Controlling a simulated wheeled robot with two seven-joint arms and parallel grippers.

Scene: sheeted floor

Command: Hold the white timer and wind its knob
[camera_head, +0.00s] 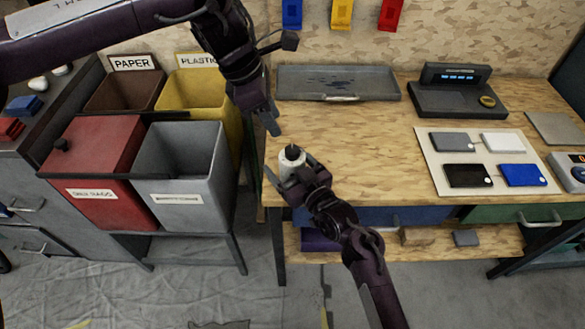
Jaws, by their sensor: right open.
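The white timer (284,166) stands at the left front edge of the wooden workbench (350,130), with its dark knob (292,152) facing up. My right gripper (291,170) comes in from below right and is open, with its fingers about the timer's near side. Whether they touch it cannot be told. My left gripper (273,126) points downward above and slightly left of the timer, apart from the knob. Its jaw gap is not clear from this angle.
A grey tray (338,84) lies behind the timer. A dark console (457,95) and a pale board (440,188) with several flat devices are on the right. Red (92,165), grey (180,160) and yellow (200,90) bins stand left of the bench. The bench middle is clear.

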